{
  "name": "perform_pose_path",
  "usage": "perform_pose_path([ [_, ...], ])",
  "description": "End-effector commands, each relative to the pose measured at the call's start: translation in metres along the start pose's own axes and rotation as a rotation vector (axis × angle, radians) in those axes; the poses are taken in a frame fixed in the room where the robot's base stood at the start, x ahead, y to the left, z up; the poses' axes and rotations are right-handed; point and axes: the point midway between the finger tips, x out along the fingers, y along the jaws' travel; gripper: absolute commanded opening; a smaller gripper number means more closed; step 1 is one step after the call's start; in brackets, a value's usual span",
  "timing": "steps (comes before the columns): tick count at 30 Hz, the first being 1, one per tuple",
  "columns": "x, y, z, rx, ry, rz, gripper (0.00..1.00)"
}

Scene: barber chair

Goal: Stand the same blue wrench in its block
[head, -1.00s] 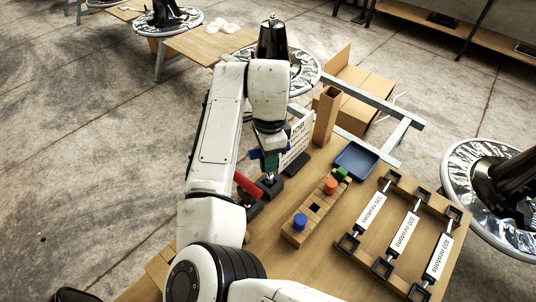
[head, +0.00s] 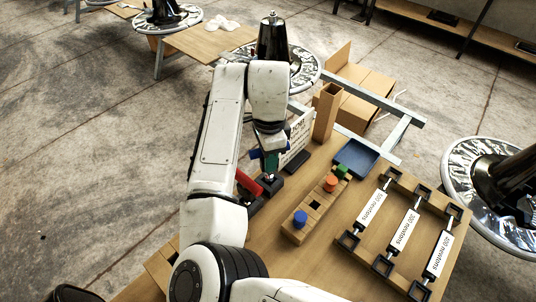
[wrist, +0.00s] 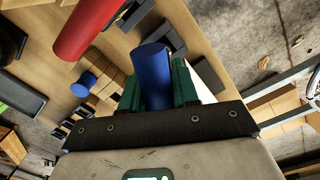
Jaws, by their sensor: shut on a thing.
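My gripper (head: 270,167), with green fingers, is above the left side of the wooden table, just over a black block (head: 269,185). It is shut on the blue wrench (wrist: 152,72), whose round blue handle sits between both fingers in the wrist view. In the head view only a small blue piece (head: 254,154) shows at the gripper's left. The wrench's other end is hidden, so I cannot tell whether it touches a block. A red handle (head: 249,183) leans beside the gripper, and it shows large in the wrist view (wrist: 92,25).
Another black block (head: 296,162) lies near a white sign (head: 297,137). A wooden peg block (head: 315,208) holds blue, orange and green pegs. A blue tray (head: 356,157), a tall cardboard holder (head: 326,113) and a rack of newton-labelled bars (head: 405,232) stand to the right.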

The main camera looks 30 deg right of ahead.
Motion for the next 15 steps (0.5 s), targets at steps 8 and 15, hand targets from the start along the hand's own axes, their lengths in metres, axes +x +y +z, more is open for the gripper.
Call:
perform_pose_path([
  [8,0.0050,-0.0003,-0.0001,0.000,0.000,-0.001,0.00],
  [15,0.0093,-0.0004,-0.0003,0.000,0.000,0.000,0.00],
])
